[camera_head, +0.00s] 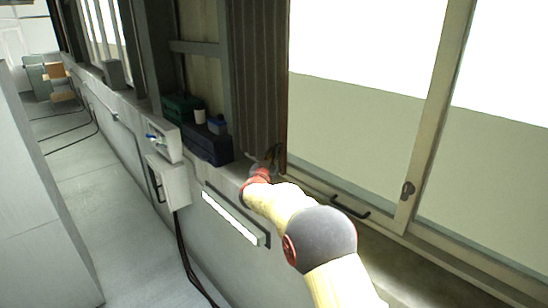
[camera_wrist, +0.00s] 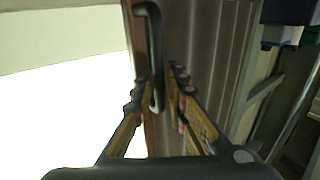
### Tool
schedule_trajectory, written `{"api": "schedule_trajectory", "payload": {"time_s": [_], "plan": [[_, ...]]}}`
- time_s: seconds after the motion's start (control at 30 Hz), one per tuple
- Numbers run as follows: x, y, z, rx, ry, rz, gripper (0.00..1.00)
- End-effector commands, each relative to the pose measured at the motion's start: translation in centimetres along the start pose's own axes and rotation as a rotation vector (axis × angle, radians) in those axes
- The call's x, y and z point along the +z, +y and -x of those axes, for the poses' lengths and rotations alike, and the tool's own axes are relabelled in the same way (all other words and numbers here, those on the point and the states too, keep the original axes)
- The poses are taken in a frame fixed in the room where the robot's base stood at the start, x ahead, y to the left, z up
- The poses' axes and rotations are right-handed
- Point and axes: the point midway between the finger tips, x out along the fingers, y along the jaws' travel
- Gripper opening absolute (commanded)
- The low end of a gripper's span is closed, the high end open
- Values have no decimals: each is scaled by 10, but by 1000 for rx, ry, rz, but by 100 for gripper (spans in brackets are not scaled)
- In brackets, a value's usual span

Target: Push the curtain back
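The curtain (camera_head: 258,75) is a dark brown, ribbed panel hanging at the left side of the bright window. In the wrist view the curtain (camera_wrist: 202,45) fills the middle, with a brown edge strip and a dark bar handle (camera_wrist: 153,45) along its left edge. My gripper (camera_head: 270,160) is at the curtain's lower right edge in the head view. In the wrist view my gripper (camera_wrist: 158,82) has its fingers apart, one on each side of the handle, with gaps showing. My arm hides part of the sill below.
A dark blue box (camera_head: 207,145), a green box (camera_head: 181,108) and a white cup (camera_head: 200,116) stand on the sill left of the curtain. A grey wall box (camera_head: 170,182) is below. Another black handle (camera_head: 350,207) is on the window frame at right.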

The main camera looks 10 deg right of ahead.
Motion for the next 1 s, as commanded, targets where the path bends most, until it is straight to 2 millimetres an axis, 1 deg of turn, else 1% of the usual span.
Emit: {"api": "schedule_trajectory", "payload": {"time_s": [0.27,0.37,0.47,0.57,0.8,0.9,1.0], "plan": [[0,0,1,0,0,0,15],[-1,0,6,0,0,0,15],[-1,-1,18,-1,0,0,15],[-1,0,36,-2,0,1,15],[-1,-2,84,-3,0,1,15],[0,-1,100,-2,0,1,15],[0,-1,111,-2,-1,0,15]]}}
